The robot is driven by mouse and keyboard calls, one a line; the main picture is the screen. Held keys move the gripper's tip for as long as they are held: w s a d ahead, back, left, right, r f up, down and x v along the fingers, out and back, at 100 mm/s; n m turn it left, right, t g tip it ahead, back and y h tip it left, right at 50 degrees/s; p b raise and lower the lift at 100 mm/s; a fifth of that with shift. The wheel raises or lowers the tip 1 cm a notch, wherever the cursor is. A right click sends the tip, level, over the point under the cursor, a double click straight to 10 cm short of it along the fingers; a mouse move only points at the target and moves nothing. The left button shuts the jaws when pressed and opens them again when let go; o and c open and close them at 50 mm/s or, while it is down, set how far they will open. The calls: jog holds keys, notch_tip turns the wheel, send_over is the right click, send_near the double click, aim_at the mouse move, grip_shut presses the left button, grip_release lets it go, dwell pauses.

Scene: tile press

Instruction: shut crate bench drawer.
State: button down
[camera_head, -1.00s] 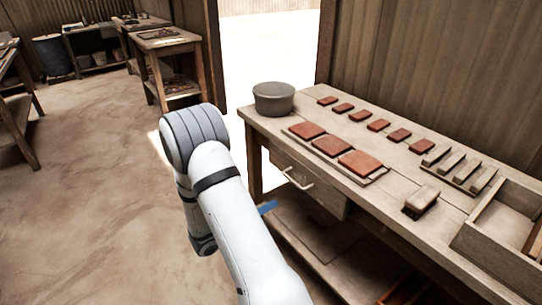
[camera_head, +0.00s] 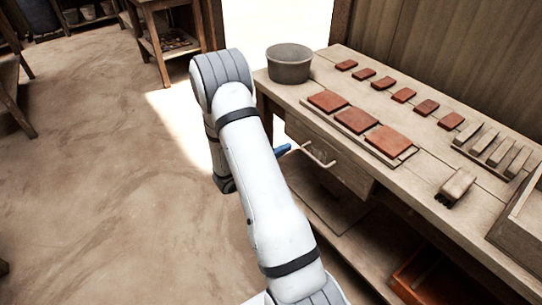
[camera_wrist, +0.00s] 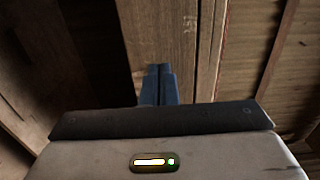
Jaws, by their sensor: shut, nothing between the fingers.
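The bench drawer (camera_head: 345,172) has a wooden front with a pale bar handle (camera_head: 319,156), under the left part of the bench top. I cannot tell how far it stands out. My gripper (camera_head: 283,150) shows only its blue fingertips past my arm, just left of the handle and close to the drawer front. In the wrist view, my blue fingers (camera_wrist: 158,84) are shut together and empty, pointing at a wooden board (camera_wrist: 158,30). Whether they touch it I cannot tell. My forearm hides the rest of the gripper in the head view.
The bench top (camera_head: 432,172) carries a grey bucket (camera_head: 289,65), red tiles (camera_head: 356,120), a brush (camera_head: 456,186) and a wooden rack (camera_head: 490,150). An orange-red crate (camera_head: 425,275) sits on the lower shelf. The floor (camera_head: 110,190) to the left is clear.

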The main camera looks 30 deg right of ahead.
aim_at(304, 139)
jog(key=d, duration=0.5)
jog(key=shift+w+d, duration=0.2)
jog(key=shift+d, duration=0.1)
